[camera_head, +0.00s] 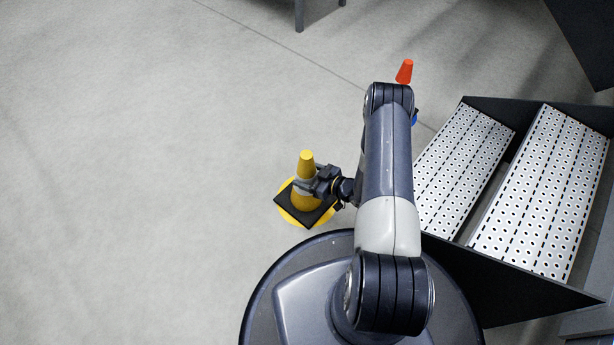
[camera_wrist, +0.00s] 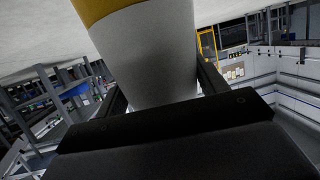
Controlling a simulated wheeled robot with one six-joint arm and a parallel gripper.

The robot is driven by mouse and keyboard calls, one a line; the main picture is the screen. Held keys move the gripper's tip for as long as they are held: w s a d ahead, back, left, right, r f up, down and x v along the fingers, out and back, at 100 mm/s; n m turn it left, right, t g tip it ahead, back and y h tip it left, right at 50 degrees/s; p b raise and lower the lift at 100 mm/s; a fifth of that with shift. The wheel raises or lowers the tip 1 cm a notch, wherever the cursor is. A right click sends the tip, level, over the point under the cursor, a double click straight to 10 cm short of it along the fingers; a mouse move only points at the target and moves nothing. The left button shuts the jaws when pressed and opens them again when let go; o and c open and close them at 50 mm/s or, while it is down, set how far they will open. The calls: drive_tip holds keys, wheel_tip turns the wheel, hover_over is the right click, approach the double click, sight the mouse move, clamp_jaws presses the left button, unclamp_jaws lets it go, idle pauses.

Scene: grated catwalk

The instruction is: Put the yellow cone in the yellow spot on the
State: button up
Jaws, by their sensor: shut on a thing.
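The yellow cone (camera_head: 306,163) has a grey band and a black square base. It stands about upright over the yellow spot (camera_head: 288,215) on the floor, whose rim shows around the base. Whether the base touches the floor I cannot tell. My gripper (camera_head: 306,184) is shut on the cone around its grey band, from the right side. In the wrist view the cone's pale band (camera_wrist: 155,60) fills the space between the two fingers, with yellow above it. The middle of the spot is hidden under the base.
An orange cone (camera_head: 404,72) shows beyond my arm, with a bit of blue (camera_head: 415,117) near it. Perforated metal steps (camera_head: 540,190) with dark side panels stand at the right. Dark legs (camera_head: 299,15) show at the top. The floor at the left is clear.

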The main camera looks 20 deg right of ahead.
sight(315, 177)
drive_tip(key=shift+r, duration=0.1)
drive_tip(key=o, duration=1.8)
drive_tip(key=shift+o, duration=0.2)
drive_tip(key=shift+d, duration=0.1)
drive_tip(key=p+v, duration=0.2)
drive_tip(key=v, duration=0.4)
drive_tip(key=shift+r+p, duration=0.1)
drive_tip(key=shift+p, duration=0.2)
drive_tip(key=shift+s+d+r, duration=0.1)
drive_tip(key=shift+s+d, duration=0.25)
drive_tip(key=shift+s, duration=0.2)
